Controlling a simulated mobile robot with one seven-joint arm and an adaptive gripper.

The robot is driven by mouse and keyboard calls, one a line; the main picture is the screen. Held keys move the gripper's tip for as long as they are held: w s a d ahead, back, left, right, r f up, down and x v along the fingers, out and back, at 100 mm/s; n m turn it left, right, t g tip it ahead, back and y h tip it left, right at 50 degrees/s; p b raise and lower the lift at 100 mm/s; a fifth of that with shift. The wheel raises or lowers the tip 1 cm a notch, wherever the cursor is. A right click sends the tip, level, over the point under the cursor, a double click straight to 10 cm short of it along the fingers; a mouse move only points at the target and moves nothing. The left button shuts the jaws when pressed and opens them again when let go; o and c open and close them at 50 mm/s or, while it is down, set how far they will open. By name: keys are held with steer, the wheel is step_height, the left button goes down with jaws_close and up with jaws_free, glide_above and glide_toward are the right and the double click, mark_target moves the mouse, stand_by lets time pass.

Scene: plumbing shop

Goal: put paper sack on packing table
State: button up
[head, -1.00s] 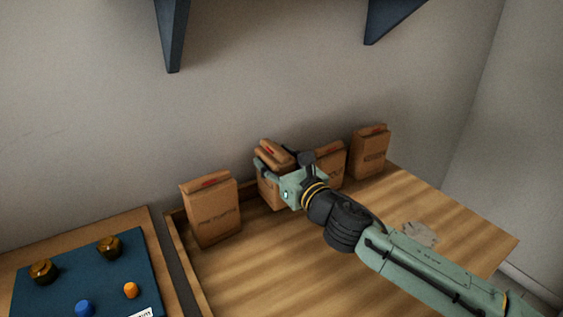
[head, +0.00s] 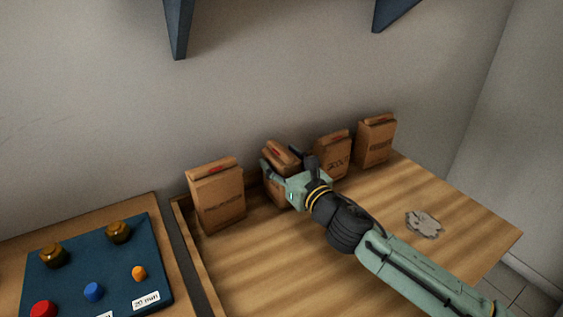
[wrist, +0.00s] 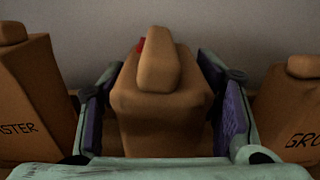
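Several brown paper sacks stand in a row along the back of a wooden table (head: 360,225): one at the left (head: 217,200), one right of my gripper (head: 333,158) and one at the far right (head: 376,143). My gripper (head: 291,168) has its fingers on both sides of another paper sack (head: 280,188), between the left sack and the others.
A sack lettered "ASTER" (wrist: 38,105) and one lettered "GRO" (wrist: 290,110) flank my gripper closely. A blue board (head: 70,275) with knobs lies at the left. A grey patch (head: 424,223) marks the table's right side. The table's front middle is clear.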

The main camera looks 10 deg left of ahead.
steer(key=shift+o, duration=1.2)
steer(key=shift+r, duration=0.1)
steer(key=shift+r+p, duration=0.25)
steer(key=shift+p, duration=0.2)
steer(key=b+v, duration=0.4)
steer(key=v, duration=0.8)
steer(key=shift+b, duration=0.35)
steer(key=shift+f, duration=0.1)
